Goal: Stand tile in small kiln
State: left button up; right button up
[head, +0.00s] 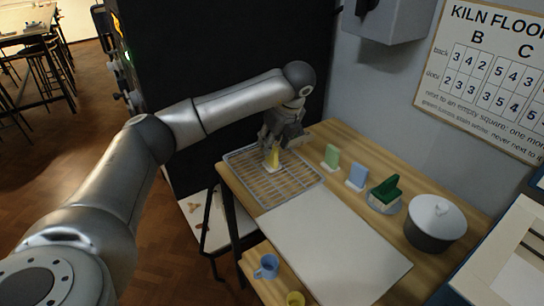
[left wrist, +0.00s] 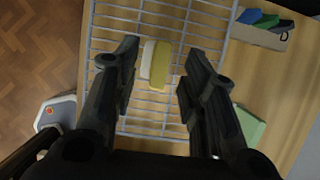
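A yellow tile (head: 274,157) with a pale base or edge stands on the wire rack (head: 262,192) at the back left of the table. In the left wrist view the yellow tile (left wrist: 161,66) lies between my fingers, with its white part on the left. My left gripper (head: 277,143) is just above the tile; in the left wrist view its fingers (left wrist: 163,55) are apart, with gaps on both sides of the tile. My right gripper is not in view. A cream open box with blue sides (head: 503,262) is cut off at the right; I cannot tell whether it is the small kiln.
A green tile (head: 332,157), a blue tile (head: 356,177) and a dark green block (head: 385,191) on a grey dish stand right of the rack. A lidded pot (head: 435,223) is further right. A bare white board (head: 335,250) lies in front. Cups (head: 266,267) stand below. A kiln-floor chart (head: 490,75) hangs behind.

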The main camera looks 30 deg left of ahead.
aim_at(272, 157)
pick_arm(q)
jog(key=x, duration=0.3)
jog(key=shift+f, duration=0.2)
jog(key=shift+c, duration=0.3)
jog(key=shift+r, duration=0.1)
grip_shut()
jog(key=shift+d, duration=0.1)
